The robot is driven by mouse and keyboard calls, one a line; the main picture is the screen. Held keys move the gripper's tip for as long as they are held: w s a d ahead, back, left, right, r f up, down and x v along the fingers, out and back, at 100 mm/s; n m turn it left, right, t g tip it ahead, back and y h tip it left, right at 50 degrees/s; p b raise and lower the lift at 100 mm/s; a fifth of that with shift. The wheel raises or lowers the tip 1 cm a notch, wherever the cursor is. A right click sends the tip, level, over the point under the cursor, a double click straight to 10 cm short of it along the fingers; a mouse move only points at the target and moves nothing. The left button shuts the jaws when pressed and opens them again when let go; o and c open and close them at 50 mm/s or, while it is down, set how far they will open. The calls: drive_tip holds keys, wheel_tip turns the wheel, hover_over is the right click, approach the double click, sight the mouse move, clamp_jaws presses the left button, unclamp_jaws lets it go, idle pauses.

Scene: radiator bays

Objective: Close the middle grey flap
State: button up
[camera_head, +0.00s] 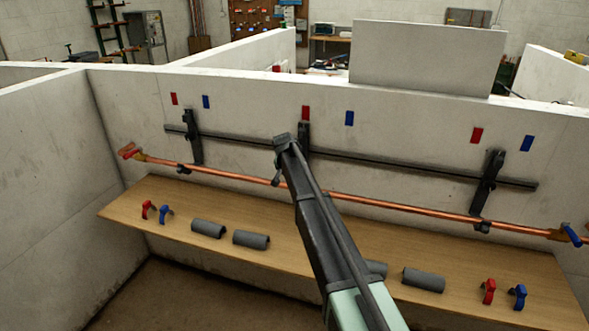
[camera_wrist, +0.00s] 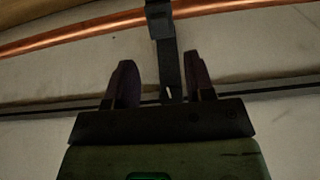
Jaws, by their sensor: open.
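The middle dark grey bracket (camera_head: 304,138) is on the white wall panel, on the long dark rail. Its lower part is hidden behind my arm in the head view. In the wrist view, the dark upright strip (camera_wrist: 168,65) with a block at its end crosses the copper pipe. I cannot tell for sure which part is the flap or how far it stands open. My gripper (camera_head: 284,143) is in front of the wall just left of the bracket. In the wrist view my gripper (camera_wrist: 157,80) is open and empty, with the strip showing between its two fingers.
The copper pipe (camera_head: 380,203) runs along the wall below the rail. Similar brackets are at left (camera_head: 192,137) and right (camera_head: 487,180). A wooden shelf (camera_head: 300,262) below carries grey sleeves (camera_head: 251,239) and red and blue clips (camera_head: 489,291). A side wall (camera_head: 50,160) stands at left.

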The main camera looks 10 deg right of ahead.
drive_tip(key=s+f+t+h+b, duration=0.3)
drive_tip(key=f+b, duration=0.4)
drive_tip(key=b, duration=0.5)
drive_tip(key=s+f+t+h+b, duration=0.3)
drive_tip(key=f+b, duration=0.5)
drive_tip(key=b, duration=0.5)
wheel_tip(320, 180, up, 8)
drive_tip(key=w+a+t+p, duration=0.1)
drive_tip(key=a+t+p, duration=0.15)
drive_tip(key=t, duration=0.25)
drive_tip(key=b+x, duration=0.1)
drive_tip(key=x, duration=1)
drive_tip(key=shift+a, duration=0.15)
drive_tip(key=c, duration=0.6)
